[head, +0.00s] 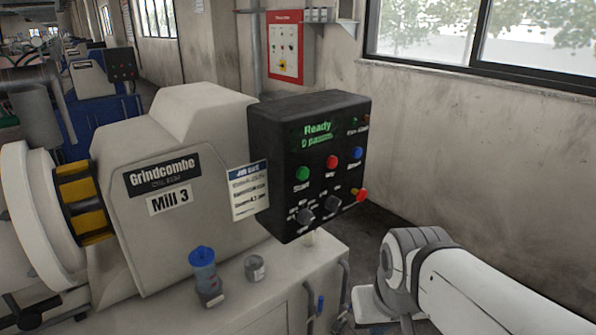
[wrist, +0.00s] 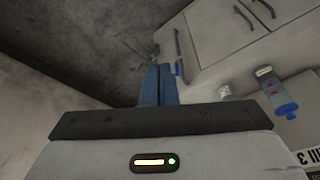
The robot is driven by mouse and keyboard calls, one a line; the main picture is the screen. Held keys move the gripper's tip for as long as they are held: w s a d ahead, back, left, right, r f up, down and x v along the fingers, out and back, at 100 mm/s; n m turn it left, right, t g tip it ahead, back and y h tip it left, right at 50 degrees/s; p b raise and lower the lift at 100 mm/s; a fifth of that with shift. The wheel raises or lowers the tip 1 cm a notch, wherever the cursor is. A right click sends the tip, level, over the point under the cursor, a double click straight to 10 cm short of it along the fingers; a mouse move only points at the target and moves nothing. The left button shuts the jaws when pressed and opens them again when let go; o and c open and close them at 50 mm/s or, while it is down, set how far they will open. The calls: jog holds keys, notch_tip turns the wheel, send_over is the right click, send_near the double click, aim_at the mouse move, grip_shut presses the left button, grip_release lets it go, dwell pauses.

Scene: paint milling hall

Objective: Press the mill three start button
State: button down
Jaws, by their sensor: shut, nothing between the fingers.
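The mill three machine (head: 180,170) carries a "Mill 3" label. Its black control box (head: 285,210) shows a green "Ready" display (head: 318,131). The green start button (head: 302,174) is on the left of the button row, with "Start" under it. A red button (head: 332,162) and a blue button (head: 357,153) sit to its right. My gripper (wrist: 158,84) is shut and empty in the wrist view, its blue fingers together, pointing towards the floor and cabinet. In the head view my arm is at the lower right, apart from the box; the fingers are hidden there.
A blue-topped bottle (head: 204,270) and a small grey can (head: 255,268) stand on the cabinet top (head: 290,262) below the box. The wall is behind.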

aim_at(303, 174)
jog(key=w+r+t+y+b, duration=0.1)
jog(key=w+r, duration=0.2)
jog(key=w, duration=0.5)
jog(key=w+a+r+m+t+y+b, duration=0.1)
jog(key=w+r+t+y, duration=0.1)
jog(key=w+r, duration=0.2)
jog(key=w+a+r+t+y+b, duration=0.1)
jog(key=w+r, duration=0.3)
jog(key=w, duration=0.7)
jog(key=shift+w+a+t, duration=0.15)
jog(key=shift+w+t, duration=0.2)
jog(key=shift+t, duration=0.05)
jog(key=w+a+p, duration=0.3)
jog(key=w+a, duration=0.2)
jog(key=w, duration=0.2)
jog(key=shift+w+a, duration=0.15)
dwell(0.9)
